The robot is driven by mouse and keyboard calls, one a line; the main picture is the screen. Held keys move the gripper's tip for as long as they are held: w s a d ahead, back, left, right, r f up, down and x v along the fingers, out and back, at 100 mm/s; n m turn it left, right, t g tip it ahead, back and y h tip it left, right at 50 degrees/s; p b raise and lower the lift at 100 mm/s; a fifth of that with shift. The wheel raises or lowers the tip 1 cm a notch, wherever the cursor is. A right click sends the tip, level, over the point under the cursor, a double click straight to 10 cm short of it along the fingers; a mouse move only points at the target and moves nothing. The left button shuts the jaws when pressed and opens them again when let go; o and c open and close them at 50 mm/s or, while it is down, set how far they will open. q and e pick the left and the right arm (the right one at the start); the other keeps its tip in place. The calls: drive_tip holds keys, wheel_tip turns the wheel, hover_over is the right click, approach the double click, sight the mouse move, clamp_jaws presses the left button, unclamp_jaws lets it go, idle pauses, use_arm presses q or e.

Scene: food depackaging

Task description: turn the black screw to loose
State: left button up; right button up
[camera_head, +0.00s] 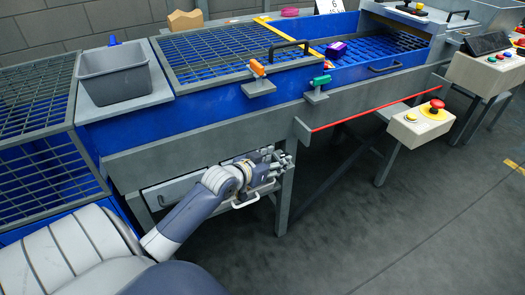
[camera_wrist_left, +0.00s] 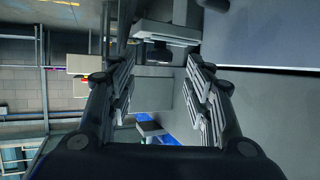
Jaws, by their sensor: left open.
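My left gripper (camera_head: 277,166) is in front of the lower grey panel of the blue machine (camera_head: 215,97), near a table leg. In the left wrist view its two ridged fingers (camera_wrist_left: 163,88) stand wide apart. No object is held between them. A small dark part (camera_wrist_left: 158,51) shows beyond the fingers, below a grey block; I cannot tell if it is the black screw. In the head view I cannot make out a black screw; the gripper covers part of the panel. My right gripper is not in view.
A pale handle (camera_head: 245,201) sits just below my left gripper. A red bar (camera_head: 370,109) and a button box (camera_head: 421,124) stick out to the right. The floor (camera_head: 400,220) in front is clear.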

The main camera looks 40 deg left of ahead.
use_arm(q)
drive_tip(key=v, duration=0.8)
idle(0.4)
